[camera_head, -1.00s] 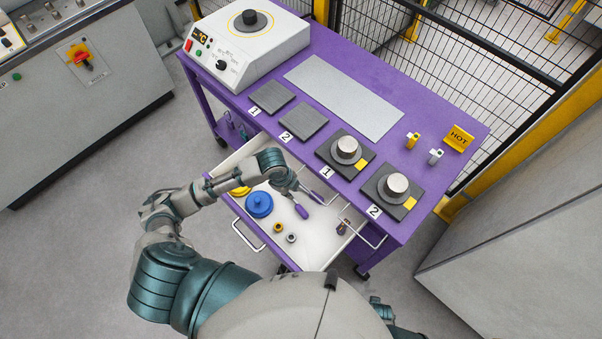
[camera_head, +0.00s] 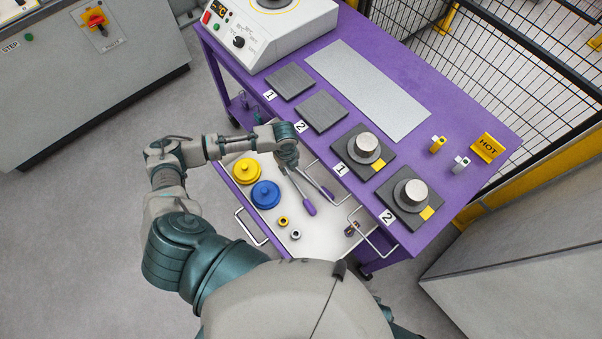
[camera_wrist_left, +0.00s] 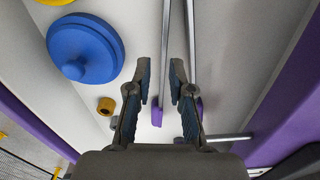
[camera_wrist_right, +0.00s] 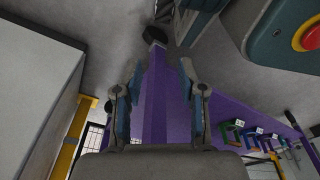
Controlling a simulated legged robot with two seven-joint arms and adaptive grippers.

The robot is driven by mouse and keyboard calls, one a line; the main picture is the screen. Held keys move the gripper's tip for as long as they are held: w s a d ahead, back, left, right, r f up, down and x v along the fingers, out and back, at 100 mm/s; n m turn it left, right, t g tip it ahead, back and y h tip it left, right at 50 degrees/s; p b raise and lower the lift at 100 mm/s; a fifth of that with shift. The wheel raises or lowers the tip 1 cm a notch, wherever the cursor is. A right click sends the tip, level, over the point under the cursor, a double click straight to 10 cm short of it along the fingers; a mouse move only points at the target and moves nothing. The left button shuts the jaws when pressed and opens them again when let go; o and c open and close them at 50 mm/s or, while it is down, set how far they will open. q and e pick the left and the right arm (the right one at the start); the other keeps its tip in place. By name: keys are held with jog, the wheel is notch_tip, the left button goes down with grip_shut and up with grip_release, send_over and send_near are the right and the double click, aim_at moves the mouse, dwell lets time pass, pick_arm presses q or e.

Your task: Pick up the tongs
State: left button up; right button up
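The tongs (camera_head: 304,188), two metal legs with purple ends, lie in the open drawer (camera_head: 318,236). They also show in the left wrist view (camera_wrist_left: 163,60). My left gripper (camera_head: 289,168) is over the tongs and hides part of them. In the left wrist view its fingers (camera_wrist_left: 159,75) are apart; one metal leg shows between them and the other runs behind the right finger. I see no grip on the tongs. My right gripper (camera_wrist_right: 159,75) is open and empty in the right wrist view, away from the drawer.
The drawer also holds a yellow lidded piece (camera_head: 246,171), a blue one (camera_head: 265,195) and small rings (camera_head: 282,221). The purple table (camera_head: 395,75) above carries a heater (camera_head: 270,30), dark pads and metal weights (camera_head: 411,192). Drawer handles (camera_head: 375,236) stick out in front.

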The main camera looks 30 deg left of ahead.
aim_at(288, 172)
pick_arm(q)
jog(key=shift+a+f, duration=0.15)
jog(key=shift+f, duration=0.2)
jog(key=f, duration=0.2)
jog(key=d+f+b, duration=0.1)
jog(key=f, duration=0.1)
jog(key=shift+w+f, duration=0.1)
jog(key=shift+w, duration=0.2)
jog(key=shift+d+f, duration=0.1)
jog(key=shift+f, duration=0.05)
jog(key=shift+a+f, duration=0.1)
jog(key=shift+a, duration=0.45)
grip_shut()
jog(key=shift+a, duration=0.15)
pick_arm(e)
jog(key=shift+w+a+r, duration=0.1)
jog(key=shift+w+r, duration=0.85)
jog(key=shift+r, duration=0.15)
